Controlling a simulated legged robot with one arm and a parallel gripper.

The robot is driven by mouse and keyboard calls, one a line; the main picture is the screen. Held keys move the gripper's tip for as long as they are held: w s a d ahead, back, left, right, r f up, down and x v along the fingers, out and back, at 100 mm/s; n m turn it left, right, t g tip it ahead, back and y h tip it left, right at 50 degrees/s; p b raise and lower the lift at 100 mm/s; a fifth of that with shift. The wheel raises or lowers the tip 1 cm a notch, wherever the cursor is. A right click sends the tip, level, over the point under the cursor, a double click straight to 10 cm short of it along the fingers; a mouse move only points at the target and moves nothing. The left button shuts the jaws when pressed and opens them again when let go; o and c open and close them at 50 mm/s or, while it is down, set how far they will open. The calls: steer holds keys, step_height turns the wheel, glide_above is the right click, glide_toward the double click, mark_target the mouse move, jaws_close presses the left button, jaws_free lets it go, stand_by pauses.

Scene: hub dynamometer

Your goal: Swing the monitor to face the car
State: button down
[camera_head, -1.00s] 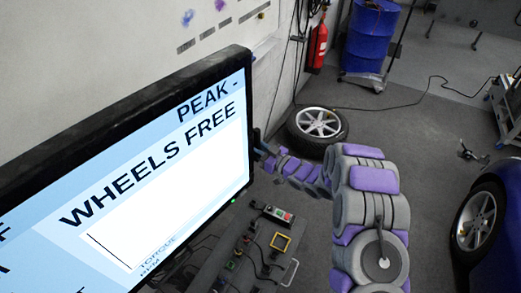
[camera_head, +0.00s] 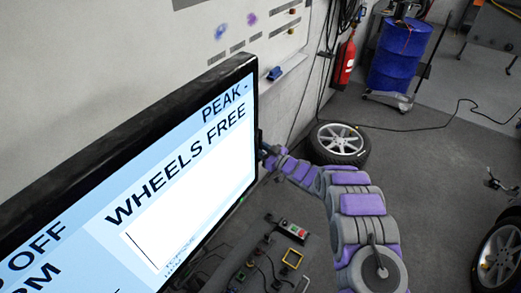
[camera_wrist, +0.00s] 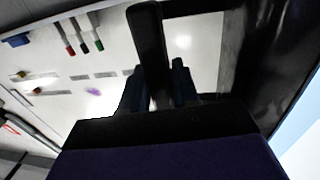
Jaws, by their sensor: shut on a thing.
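The monitor (camera_head: 190,160) fills the left of the head view, its lit screen reading "WHEELS FREE" and turned toward my camera. In the wrist view the monitor's dark back (camera_wrist: 247,50) and a bright strip of screen (camera_wrist: 303,150) show at the right. My gripper (camera_wrist: 158,85) is shut on a dark upright bar (camera_wrist: 148,40), which looks like a handle at the monitor's side edge. In the head view my gripper (camera_head: 264,150) is small at the monitor's right edge. The car shows only in part, as a wheel (camera_head: 497,255) at the lower right.
A loose wheel (camera_head: 340,143) lies on the floor beyond my arm. A red extinguisher (camera_head: 344,62) and blue drum (camera_head: 399,55) stand behind. A control panel (camera_head: 270,262) with switches sits below the monitor. Open floor lies between my arm and the car.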

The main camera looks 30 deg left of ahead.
steer(key=shift+w+d, duration=0.1)
steer(key=c, duration=1)
jaws_free()
steer(key=shift+d, duration=0.15)
steer(key=shift+o, duration=0.2)
steer(key=v, duration=1.7)
steer(key=shift+d+b, duration=0.2)
steer(key=shift+b, duration=0.15)
